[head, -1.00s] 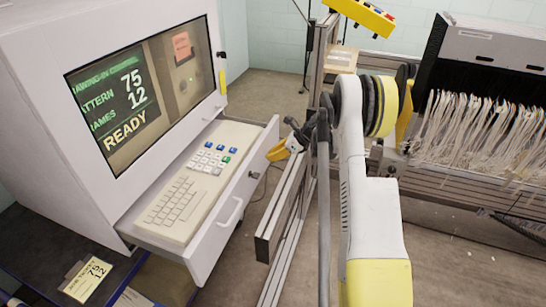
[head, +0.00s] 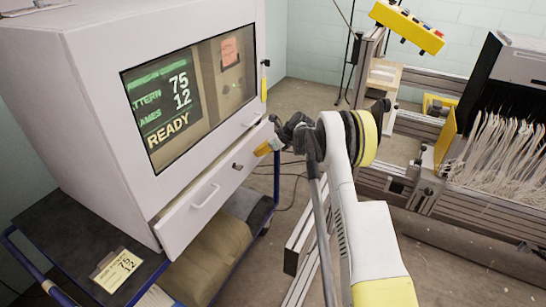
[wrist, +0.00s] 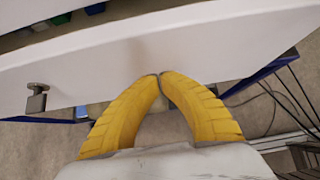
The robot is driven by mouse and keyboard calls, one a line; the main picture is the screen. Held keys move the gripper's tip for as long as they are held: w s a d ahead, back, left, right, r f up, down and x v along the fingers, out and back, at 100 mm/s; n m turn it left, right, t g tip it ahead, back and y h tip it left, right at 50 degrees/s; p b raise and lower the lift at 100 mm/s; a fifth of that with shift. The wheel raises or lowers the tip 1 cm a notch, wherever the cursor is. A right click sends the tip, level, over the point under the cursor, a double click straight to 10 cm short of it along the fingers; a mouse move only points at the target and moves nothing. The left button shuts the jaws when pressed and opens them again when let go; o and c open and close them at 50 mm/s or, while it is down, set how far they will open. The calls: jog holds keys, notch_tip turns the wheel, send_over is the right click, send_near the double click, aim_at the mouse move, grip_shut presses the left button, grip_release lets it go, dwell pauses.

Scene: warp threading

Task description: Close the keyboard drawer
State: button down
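The keyboard drawer (head: 195,212) is in the white cabinet (head: 95,90), below the screen. In the head view its front is almost flush with the cabinet and the keyboard is hidden. My gripper (head: 266,147) is at the drawer front's right end. Its yellow fingers (wrist: 161,75) are together, with nothing between them, at or very near the front; contact is unclear.
A small lock (wrist: 37,97) sticks out of the drawer front. The cabinet stands on a dark cart (head: 60,230) with a yellow job card (head: 117,271). A metal-framed loom with white threads (head: 505,150) stands at the right. A cable lies on the floor behind the gripper.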

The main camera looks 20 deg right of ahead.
jog(key=shift+w+a, duration=0.6)
jog(key=shift+w, duration=0.15)
jog(key=shift+w+a, duration=0.55)
jog(key=shift+w, duration=0.2)
jog(key=shift+d, duration=0.1)
